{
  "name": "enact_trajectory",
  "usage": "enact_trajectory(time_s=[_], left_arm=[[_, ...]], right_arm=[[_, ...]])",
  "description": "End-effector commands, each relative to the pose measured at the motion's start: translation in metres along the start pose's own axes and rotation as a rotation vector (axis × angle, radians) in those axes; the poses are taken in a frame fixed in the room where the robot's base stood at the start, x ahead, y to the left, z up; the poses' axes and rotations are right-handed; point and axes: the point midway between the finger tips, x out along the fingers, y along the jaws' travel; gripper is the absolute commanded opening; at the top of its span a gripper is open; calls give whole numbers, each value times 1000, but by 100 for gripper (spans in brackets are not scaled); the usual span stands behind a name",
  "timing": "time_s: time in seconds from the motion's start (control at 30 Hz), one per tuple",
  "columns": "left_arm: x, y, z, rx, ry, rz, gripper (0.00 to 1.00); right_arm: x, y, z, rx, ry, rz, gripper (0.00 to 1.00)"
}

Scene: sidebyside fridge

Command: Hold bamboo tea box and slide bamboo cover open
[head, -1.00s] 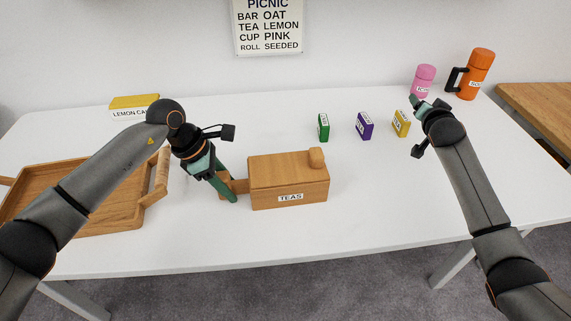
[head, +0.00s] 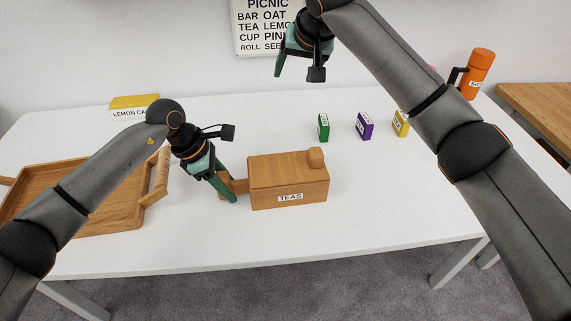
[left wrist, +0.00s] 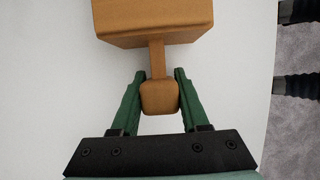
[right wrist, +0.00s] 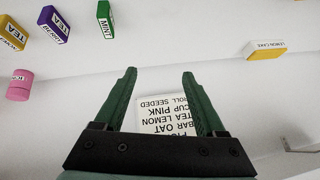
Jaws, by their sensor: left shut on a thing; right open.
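The bamboo tea box (head: 262,198), labelled TEAS, stands on the white table. Its bamboo cover (head: 280,168) lies on top, with a raised knob (head: 316,158) at the right end. A short handle (left wrist: 160,97) sticks out of the box's left side. My left gripper (head: 226,188) is shut on this handle, with green fingers on either side of it in the left wrist view (left wrist: 159,76). My right gripper (head: 286,60) is open and empty, raised high behind the box near the wall. Its spread fingers show in the right wrist view (right wrist: 159,74).
A wooden tray (head: 95,222) lies at left and a yellow-topped lemon cake box (head: 130,112) behind it. Small green (head: 323,127), purple (head: 365,125) and yellow (head: 401,123) tea packs stand right of the box. An orange flask (head: 481,70) stands at back right. The table front is clear.

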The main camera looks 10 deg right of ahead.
Motion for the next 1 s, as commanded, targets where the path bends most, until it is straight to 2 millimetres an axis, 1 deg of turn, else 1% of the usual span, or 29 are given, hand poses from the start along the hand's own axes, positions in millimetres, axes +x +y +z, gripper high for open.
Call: enact_trajectory(time_s=[0.03,0.1,0.2,0.3,0.4,0.5,0.67,1.0], left_arm=[[0,0,1,1,-1,1,0],[0,0,1,1,-1,1,0],[0,0,1,1,-1,0,0],[0,0,1,1,-1,0,0],[0,0,1,1,-1,0,0],[0,0,1,1,-1,0,0],[0,0,1,1,-1,0,0],[0,0,1,1,-1,0,0]], right_arm=[[-4,7,15,-22,-96,35,72],[-12,15,36,-55,-227,74,72],[-25,26,61,-96,-385,116,72],[-38,34,77,-129,-499,142,72],[-48,39,86,-150,-568,155,72],[-50,41,91,-160,-599,160,72],[-39,44,100,-161,-607,159,72],[2,54,127,-159,-603,160,72]])
